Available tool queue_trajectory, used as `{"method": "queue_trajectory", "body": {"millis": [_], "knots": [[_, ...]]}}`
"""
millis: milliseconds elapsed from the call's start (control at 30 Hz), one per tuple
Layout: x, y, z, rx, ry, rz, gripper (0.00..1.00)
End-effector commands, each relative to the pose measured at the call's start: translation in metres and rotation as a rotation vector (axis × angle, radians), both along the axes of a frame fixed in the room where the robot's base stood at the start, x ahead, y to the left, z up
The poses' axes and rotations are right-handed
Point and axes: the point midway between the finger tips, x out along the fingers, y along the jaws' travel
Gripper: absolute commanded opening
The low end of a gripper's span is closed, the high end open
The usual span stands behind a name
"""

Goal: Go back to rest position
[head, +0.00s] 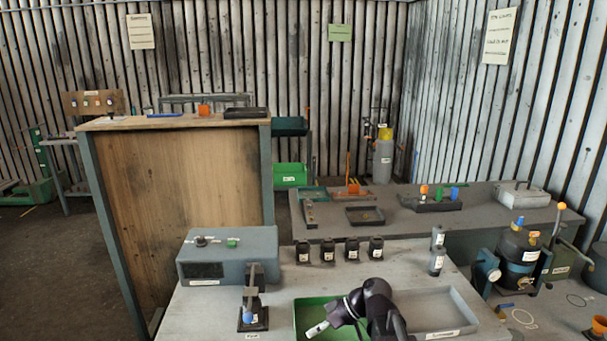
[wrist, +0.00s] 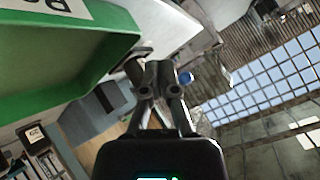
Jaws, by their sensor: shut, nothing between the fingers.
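My gripper (wrist: 157,68) shows in the wrist view with its two grey fingers together and nothing held between them. In that view the green tray (wrist: 60,70) fills the upper left, close beside the fingers and apart from them. A small blue part (wrist: 185,77) shows just right of the fingertips; its distance is hard to tell. In the head view my dark arm is bent low at the front of the near bench (head: 220,310), over the green tray (head: 301,318). The fingers cannot be made out clearly there.
A grey tray (head: 462,318) lies right of my arm. Several black labelled blocks (head: 328,252) stand in a row behind it. A grey-blue box (head: 228,262) and a dark upright fixture (head: 255,312) stand left.

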Motion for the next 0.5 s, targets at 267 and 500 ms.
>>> {"method": "queue_trajectory", "body": {"millis": [267, 500], "knots": [[-0.017, -0.045, -0.039, -0.340, 0.210, -0.264, 0.00], [-0.029, -0.092, -0.059, -0.613, 0.320, -0.549, 0.00]]}}
